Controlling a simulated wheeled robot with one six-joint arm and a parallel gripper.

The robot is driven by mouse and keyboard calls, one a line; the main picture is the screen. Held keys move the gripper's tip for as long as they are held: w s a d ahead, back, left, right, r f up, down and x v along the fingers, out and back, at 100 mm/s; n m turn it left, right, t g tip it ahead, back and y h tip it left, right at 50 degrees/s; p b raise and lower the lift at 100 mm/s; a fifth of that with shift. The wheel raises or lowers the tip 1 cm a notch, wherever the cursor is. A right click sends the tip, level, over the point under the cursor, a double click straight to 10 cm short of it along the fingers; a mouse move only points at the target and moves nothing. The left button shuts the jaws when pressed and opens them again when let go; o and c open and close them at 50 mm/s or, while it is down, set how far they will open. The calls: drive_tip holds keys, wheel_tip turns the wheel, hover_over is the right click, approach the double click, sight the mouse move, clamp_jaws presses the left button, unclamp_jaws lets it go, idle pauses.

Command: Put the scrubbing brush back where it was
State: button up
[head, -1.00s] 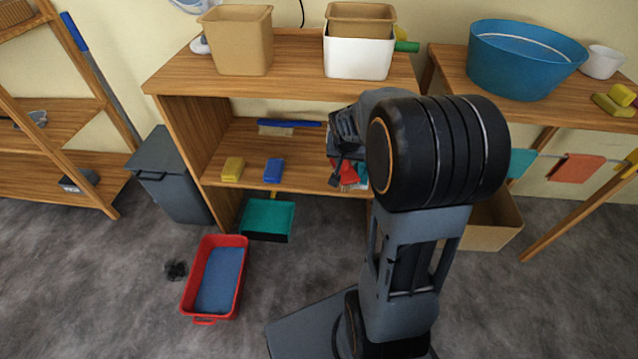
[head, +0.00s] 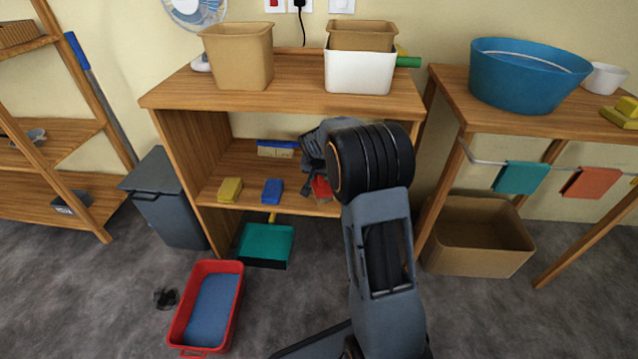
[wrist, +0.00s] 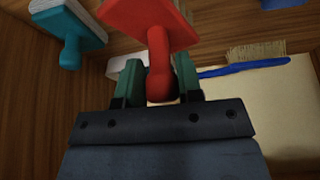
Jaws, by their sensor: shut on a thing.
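My gripper (wrist: 158,88) is shut on the handle of a red flat-headed tool (wrist: 150,18), which looks like the scrubbing brush. Its bristles do not show in the wrist view. In the head view the red tool (head: 321,188) shows partly below my wrist, inside the open shelf unit (head: 180,160). A similar teal tool with a pale underside (wrist: 70,28) is at the upper left of the wrist view, apart from the red one. A blue-handled brush with pale bristles (wrist: 245,62) is near the back; it also shows in the head view (head: 277,148).
A yellow sponge (head: 230,189) and a blue sponge (head: 272,191) sit at the front left of the shelf. The unit's top board (head: 290,98) is close above my wrist. A teal dustpan (head: 264,243) and red tray (head: 208,308) are on the floor.

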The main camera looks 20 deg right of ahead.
sight(319, 180)
drive_tip(key=shift+w+a+f+b, duration=0.15)
drive_tip(key=shift+f+b, duration=0.2)
drive_tip(key=shift+f, duration=0.6)
drive_tip(key=shift+w+d+f+b, duration=0.1)
drive_tip(key=shift+f+b, duration=0.25)
drive_tip(key=shift+f, duration=0.6)
drive_tip(key=shift+f, duration=0.1)
drive_tip(key=o, duration=1)
drive_tip(key=shift+c, duration=0.2)
